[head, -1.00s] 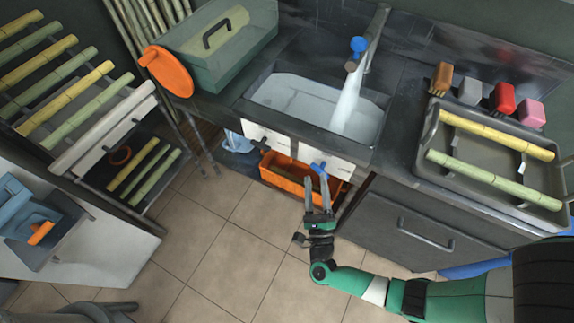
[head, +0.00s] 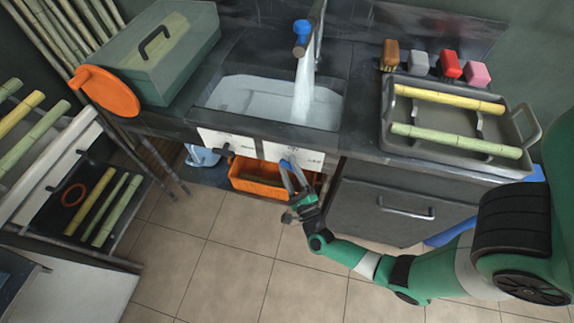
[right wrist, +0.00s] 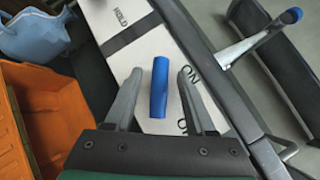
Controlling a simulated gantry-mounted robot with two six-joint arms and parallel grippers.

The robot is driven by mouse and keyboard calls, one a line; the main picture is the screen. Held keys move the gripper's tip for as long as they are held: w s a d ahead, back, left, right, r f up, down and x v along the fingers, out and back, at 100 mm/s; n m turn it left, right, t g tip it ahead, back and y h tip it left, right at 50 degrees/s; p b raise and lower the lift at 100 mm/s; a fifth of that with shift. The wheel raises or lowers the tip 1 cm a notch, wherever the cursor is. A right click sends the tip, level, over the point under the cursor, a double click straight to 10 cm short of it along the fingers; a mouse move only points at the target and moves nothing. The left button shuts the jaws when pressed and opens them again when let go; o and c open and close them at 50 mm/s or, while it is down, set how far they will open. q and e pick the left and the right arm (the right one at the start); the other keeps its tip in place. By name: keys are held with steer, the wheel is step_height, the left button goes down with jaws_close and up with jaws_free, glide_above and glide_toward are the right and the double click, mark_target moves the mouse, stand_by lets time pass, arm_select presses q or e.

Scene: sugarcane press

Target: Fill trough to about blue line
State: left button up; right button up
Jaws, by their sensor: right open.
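The trough (head: 225,92) is a pale basin in the dark counter with water in it. Water pours into it from the tap (head: 318,38) with a blue knob (head: 302,28). I cannot make out a blue line inside the trough. A white panel (head: 310,157) below the trough's front edge carries a blue lever (head: 285,163); the right wrist view shows this lever (right wrist: 159,92) upright between HOLD and ON lettering. My right gripper (head: 288,172) is open at the lever, its fingers on either side with gaps. My left gripper is out of view.
An orange bin (head: 250,182) sits under the panel, with a blue jug (head: 200,156) to its left. A grey tray (head: 530,125) with cane pieces and several brushes stand on the counter at right. A green box (head: 190,60) stands left of the trough.

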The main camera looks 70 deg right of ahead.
steer(key=shift+x, duration=0.8)
jaws_close()
steer(key=shift+r, duration=0.1)
steer(key=n+y+p, duration=0.1)
steer(key=n+p, duration=0.1)
steer(key=p, duration=0.2)
steer(key=n+g+y+p, duration=0.1)
steer(key=p, duration=0.3)
steer(key=shift+w+r+n+g, duration=0.1)
steer(key=shift+n+g, duration=0.2)
steer(key=shift+n, duration=0.1)
steer(key=shift+f+n+y+p, duration=0.3)
steer(key=shift+f+y, duration=0.1)
